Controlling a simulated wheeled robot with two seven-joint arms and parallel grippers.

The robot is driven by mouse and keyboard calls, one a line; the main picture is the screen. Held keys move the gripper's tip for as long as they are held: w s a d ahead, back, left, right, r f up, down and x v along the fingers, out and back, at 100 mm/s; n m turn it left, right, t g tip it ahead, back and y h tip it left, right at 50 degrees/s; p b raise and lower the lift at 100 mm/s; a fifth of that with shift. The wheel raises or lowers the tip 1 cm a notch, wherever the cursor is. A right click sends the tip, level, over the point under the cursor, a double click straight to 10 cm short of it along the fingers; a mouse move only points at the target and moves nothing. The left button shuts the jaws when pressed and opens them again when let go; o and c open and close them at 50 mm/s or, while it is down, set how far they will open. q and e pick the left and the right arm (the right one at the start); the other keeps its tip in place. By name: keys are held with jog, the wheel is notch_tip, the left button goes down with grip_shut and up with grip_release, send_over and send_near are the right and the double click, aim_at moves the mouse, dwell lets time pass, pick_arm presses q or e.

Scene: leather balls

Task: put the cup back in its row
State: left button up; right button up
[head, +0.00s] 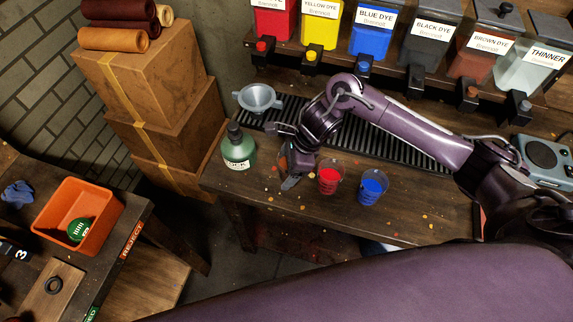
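A clear cup of red dye (330,177) and a clear cup of blue dye (372,187) stand upright side by side near the front edge of the dark workbench (420,222). My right gripper (290,175) points down just left of the red cup, apart from it. A sliver of something brownish, perhaps another cup, shows at its fingers, but the gripper hides most of it. I cannot tell whether the fingers are closed on it. My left gripper is out of view.
A green bottle (238,149) and a grey funnel (258,98) stand left of my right gripper. A black slotted drain (395,143) and dye tanks (370,34) are behind. A grey device (545,160) is at right. An orange bin (78,214) sits on the left table.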

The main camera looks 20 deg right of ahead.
jog(key=shift+r, duration=0.2)
jog(key=v, duration=1.1)
jog(key=shift+d+r+b, duration=0.2)
jog(key=shift+r+b, duration=0.15)
jog(key=shift+b, duration=0.05)
